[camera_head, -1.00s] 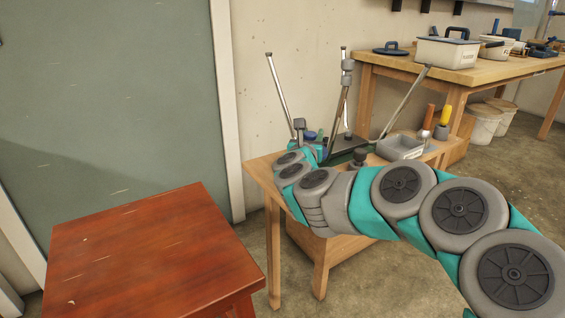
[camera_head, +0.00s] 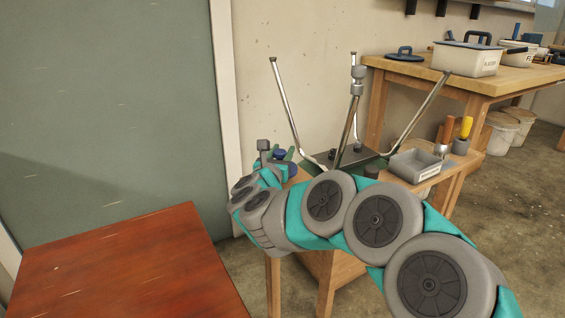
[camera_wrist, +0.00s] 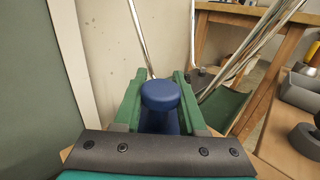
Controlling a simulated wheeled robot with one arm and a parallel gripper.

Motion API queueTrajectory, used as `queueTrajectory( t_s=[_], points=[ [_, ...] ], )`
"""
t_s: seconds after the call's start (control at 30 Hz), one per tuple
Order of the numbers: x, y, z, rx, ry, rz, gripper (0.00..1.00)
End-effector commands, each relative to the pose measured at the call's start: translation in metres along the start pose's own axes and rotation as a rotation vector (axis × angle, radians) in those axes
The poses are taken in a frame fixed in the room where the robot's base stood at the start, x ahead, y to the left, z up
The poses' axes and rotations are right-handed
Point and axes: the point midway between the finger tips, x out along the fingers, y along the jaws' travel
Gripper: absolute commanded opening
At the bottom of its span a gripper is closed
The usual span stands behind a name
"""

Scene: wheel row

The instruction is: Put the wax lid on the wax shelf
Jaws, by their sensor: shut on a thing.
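My gripper (camera_head: 284,158) is at the left end of the wooden table, near the wall. In the wrist view its green fingers (camera_wrist: 160,82) are shut on a blue lid with a round knob (camera_wrist: 160,96). The knob stands up between the fingers; the lower part of the lid is mostly hidden. In the head view only a small blue bit (camera_head: 279,153) of it shows. I see no readable wax label, so I cannot tell which surface is the wax shelf.
A green base with tall metal rods (camera_head: 355,110) and a grey tray (camera_head: 414,165) stand on the wooden table. A back bench (camera_head: 495,78) holds a labelled white pot (camera_head: 466,58) and a separate blue lid (camera_head: 404,55). A red-brown table (camera_head: 125,265) at front left is bare.

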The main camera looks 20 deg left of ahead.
Motion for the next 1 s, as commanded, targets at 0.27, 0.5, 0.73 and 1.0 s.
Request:
queueTrajectory(
  t_s=[0.27,0.5,0.73,1.0],
  points=[
    [0.0,0.0,-0.029,-0.003,0.001,0.0,0.0],
    [0.0,0.0,-0.03,-0.001,0.0,0.0,0.0],
    [0.0,0.0,-0.03,-0.001,0.0,0.0,0.54],
    [0.0,0.0,-0.03,-0.001,0.0,0.0,0.71]
  ],
)
